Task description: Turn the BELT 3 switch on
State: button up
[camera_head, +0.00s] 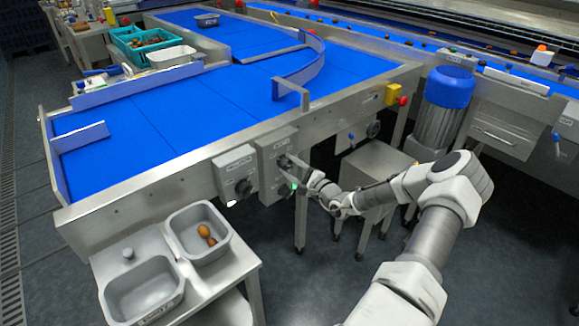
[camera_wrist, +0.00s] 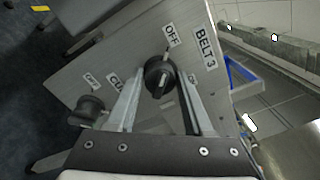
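The BELT 3 switch (camera_wrist: 159,76) is a round black knob on a grey metal box (camera_wrist: 205,75), in the wrist view. The box carries labels reading BELT 3 and OFF. OFF sits above the knob; the knob's exact pointing direction is hard to tell. My gripper (camera_wrist: 161,73) is open, with one finger on each side of the knob; a narrow gap seems to remain, though contact is unclear. In the head view my gripper (camera_head: 290,162) is at the front of the right-hand grey control box (camera_head: 270,150), partly hiding its switch.
A second control box (camera_head: 235,170) with a black knob sits just left. A second dark knob (camera_wrist: 88,108) lies near my left finger in the wrist view. A green light (camera_head: 294,184) shows low on the box. Blue belts (camera_head: 180,110) stretch behind; grey bins (camera_head: 200,232) stand front left.

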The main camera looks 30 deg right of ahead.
grip_shut()
